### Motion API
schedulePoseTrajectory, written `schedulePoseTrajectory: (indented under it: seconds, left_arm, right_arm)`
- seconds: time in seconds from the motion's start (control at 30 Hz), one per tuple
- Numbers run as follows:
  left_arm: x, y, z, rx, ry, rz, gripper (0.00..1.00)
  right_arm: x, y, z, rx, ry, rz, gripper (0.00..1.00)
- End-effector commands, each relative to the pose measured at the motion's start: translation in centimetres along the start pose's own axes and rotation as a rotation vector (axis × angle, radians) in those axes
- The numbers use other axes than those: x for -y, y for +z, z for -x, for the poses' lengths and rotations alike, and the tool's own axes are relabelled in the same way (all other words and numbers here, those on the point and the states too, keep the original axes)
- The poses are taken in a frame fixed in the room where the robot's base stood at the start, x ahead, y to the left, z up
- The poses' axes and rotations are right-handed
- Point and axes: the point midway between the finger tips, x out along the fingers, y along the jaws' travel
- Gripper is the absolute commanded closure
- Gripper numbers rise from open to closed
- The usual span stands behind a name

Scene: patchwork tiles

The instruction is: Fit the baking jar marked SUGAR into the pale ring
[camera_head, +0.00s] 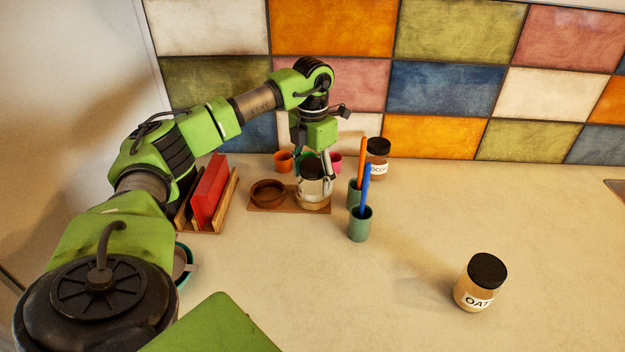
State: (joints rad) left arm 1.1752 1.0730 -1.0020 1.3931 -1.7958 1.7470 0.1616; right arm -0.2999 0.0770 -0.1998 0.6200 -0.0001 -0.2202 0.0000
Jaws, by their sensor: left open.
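A glass jar (312,187) with a black lid stands upright at the right end of a wooden board (287,208). Its label is not readable from here, so I cannot confirm SUGAR. A pale ring (314,205) shows around the foot of this jar; the jar appears to stand in it. A dark brown ring (268,193) on the board's left end is empty. My left gripper (315,170) points down at the jar's lid. It is open, with one finger visible to the right of the lid; the other side is partly hidden. My right gripper is out of view.
Two green cups (359,225) with an orange and a blue stick stand just right of the board. A COCOA jar (378,160) stands behind, an OAT jar (481,283) at front right. Small coloured cups (283,162) are behind; a red book (208,190) stands in a rack left.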

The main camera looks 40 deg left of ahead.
Motion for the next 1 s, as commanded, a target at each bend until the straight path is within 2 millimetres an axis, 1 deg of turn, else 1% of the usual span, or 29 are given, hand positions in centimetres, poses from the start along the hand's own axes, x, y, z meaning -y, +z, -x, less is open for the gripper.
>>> schedulePoseTrajectory:
  seconds: [0.1,0.3,0.43,0.5,0.67,1.0]
  left_arm:
    - [0.0,0.2,2.3,0.006,0.000,-0.001,0.36]
    - [0.1,0.2,6.8,0.006,-0.001,-0.002,0.36]
    - [0.1,0.1,9.1,0.005,-0.001,-0.001,0.36]
    - [0.1,0.1,9.9,0.003,0.000,-0.002,0.36]
    - [0.1,0.1,10.7,0.001,-0.001,-0.001,0.36]
    - [0.0,0.0,10.7,0.000,-0.001,-0.001,0.36]
  right_arm:
    - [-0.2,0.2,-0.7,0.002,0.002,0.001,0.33]
    - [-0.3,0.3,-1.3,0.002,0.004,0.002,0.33]
    - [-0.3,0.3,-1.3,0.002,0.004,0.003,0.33]
    - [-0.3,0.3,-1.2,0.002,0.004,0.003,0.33]
    - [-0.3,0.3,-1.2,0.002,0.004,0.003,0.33]
    - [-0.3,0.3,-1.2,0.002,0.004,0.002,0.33]
